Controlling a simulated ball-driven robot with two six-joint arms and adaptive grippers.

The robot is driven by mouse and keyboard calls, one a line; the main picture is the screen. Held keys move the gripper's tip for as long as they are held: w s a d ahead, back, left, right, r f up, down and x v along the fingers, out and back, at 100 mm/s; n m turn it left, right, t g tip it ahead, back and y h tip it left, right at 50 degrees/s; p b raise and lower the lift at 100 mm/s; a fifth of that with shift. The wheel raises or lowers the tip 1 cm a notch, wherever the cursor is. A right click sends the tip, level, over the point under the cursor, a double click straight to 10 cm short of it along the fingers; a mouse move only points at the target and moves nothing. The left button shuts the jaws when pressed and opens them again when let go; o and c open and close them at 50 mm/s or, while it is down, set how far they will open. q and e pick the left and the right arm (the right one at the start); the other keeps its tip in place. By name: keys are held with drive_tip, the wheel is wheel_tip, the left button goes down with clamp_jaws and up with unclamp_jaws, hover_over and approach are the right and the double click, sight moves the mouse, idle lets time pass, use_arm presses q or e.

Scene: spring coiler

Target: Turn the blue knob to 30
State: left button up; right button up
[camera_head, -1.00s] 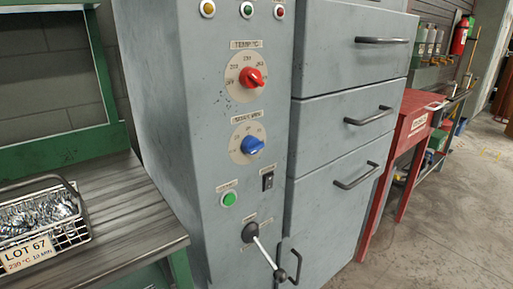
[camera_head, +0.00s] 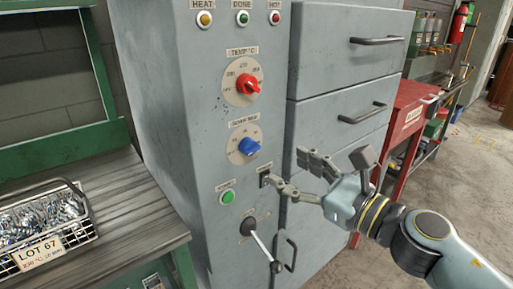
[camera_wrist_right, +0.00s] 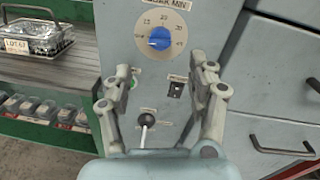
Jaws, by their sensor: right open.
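The blue knob (camera_head: 249,146) sits on a round beige dial on the front of the grey cabinet, below the red temperature knob (camera_head: 247,83). In the right wrist view the blue knob (camera_wrist_right: 160,40) shows straight ahead, above the fingers. The small dial numbers are hard to read, and I cannot tell its exact setting. My right gripper (camera_head: 285,167) is open and empty, to the right of and a little below the knob, apart from it. Its two fingers also show spread in the right wrist view (camera_wrist_right: 160,66). My left gripper is out of view.
Below the knob are a green button (camera_head: 227,197), a black switch (camera_head: 265,178) and a lever (camera_head: 262,246) with a black ball. Drawers with handles (camera_head: 374,41) are at the right. A wire basket (camera_head: 78,238) stands on the bench at the left.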

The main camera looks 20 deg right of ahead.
sight(255, 150)
drive_tip(key=p+x, duration=0.1)
drive_tip(key=x, duration=0.9)
drive_tip(key=shift+w+p, duration=0.3)
drive_tip(key=shift+c, duration=0.4)
drive_tip(key=c, duration=1.1)
drive_tip(key=shift+o, duration=0.2)
